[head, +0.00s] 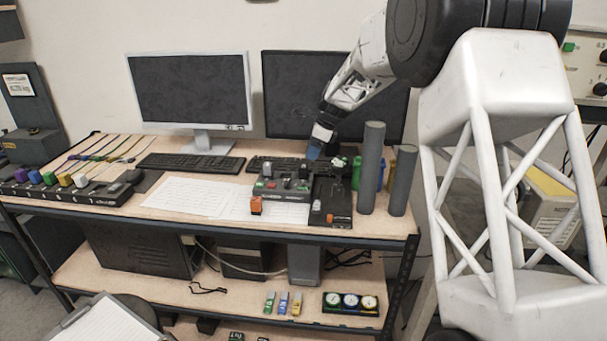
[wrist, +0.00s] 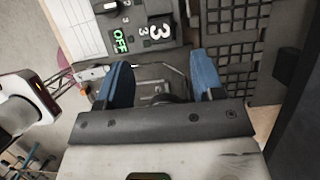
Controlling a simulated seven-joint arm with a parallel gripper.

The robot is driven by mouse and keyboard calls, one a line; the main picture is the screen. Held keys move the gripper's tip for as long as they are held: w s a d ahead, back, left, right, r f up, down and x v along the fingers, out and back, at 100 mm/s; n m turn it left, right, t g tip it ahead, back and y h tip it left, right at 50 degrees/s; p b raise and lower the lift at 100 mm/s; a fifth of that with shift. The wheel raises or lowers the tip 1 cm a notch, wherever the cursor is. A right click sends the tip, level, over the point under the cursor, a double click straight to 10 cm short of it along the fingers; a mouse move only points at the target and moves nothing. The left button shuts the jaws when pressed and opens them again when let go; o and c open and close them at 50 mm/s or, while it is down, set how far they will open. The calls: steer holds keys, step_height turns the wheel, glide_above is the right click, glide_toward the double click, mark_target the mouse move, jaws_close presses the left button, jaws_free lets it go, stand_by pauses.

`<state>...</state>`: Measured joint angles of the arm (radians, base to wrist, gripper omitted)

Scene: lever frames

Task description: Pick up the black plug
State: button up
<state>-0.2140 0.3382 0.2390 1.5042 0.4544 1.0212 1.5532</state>
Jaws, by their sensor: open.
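A row of coloured plugs stands on a dark strip (head: 95,197) at the left of the bench: purple, blue, green (head: 49,178), yellow and white. A dark rounded piece (head: 131,176) at the strip's right end may be the black plug, but I cannot tell for sure. My gripper (head: 314,153) is over the middle right of the bench, well away from this row. In the wrist view my gripper (wrist: 161,82) has its blue fingers apart, with nothing held between them. No black plug is clearly recognisable in the wrist view.
Below my gripper is a grey control panel (head: 281,195) with a green OFF display (wrist: 120,41). Grey cylinders (head: 372,168) stand to its right. Two monitors (head: 192,90) and keyboards (head: 190,163) are behind. Paper sheets (head: 185,197) lie flat between the panel and the plug row.

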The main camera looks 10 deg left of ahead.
mark_target(303, 166)
steer(key=shift+x, duration=1.25)
steer(key=shift+a+f, duration=0.1)
steer(key=shift+f, duration=0.05)
steer(key=shift+x, duration=2.5)
steer(key=shift+a, duration=0.1)
steer(key=c, duration=1)
steer(key=shift+r, duration=0.2)
